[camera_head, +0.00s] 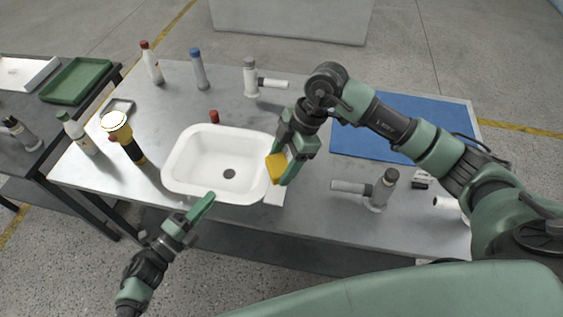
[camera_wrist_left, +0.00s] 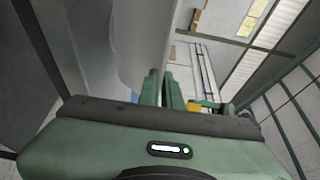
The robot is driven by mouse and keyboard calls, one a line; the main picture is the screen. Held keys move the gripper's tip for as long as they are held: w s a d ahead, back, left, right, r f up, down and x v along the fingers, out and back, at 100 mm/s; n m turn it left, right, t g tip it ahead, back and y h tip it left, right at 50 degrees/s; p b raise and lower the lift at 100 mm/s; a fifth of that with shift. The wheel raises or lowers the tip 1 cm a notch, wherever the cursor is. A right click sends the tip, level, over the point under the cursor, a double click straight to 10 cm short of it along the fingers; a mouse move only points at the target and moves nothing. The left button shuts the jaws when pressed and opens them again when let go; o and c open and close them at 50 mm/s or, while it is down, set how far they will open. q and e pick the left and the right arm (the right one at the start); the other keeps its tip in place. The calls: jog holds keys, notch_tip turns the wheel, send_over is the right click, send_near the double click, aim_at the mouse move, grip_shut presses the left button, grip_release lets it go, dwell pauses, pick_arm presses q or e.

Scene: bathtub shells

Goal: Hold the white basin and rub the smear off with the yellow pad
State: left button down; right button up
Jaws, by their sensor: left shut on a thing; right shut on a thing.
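The white basin (camera_head: 205,150) sits on the metal table, with a dark drain hole in its floor. I cannot make out a smear on it. My left gripper (camera_head: 208,199) is at the basin's near rim and shut on it. In the left wrist view its fingers (camera_wrist_left: 163,88) stand close together beside the pale basin wall (camera_wrist_left: 140,40). My right gripper (camera_head: 280,165) is shut on the yellow pad (camera_head: 275,168) at the basin's right rim. A bit of yellow also shows in the left wrist view (camera_wrist_left: 193,107). Whether the pad touches the basin is unclear.
On the metal table (camera_head: 310,205), a yellow-and-black flashlight (camera_head: 128,140) and a bottle (camera_head: 78,135) stand left. Several bottles and white fittings (camera_head: 250,80) stand behind.

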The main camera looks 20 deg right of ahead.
pick_arm(q)
jog(key=c, duration=1.5)
grip_release()
jog(key=shift+s+a, duration=0.1)
jog(key=v, duration=1.1)
jog(key=shift+s+a, duration=0.25)
jog(key=shift+a, duration=0.05)
jog(key=shift+f, duration=0.1)
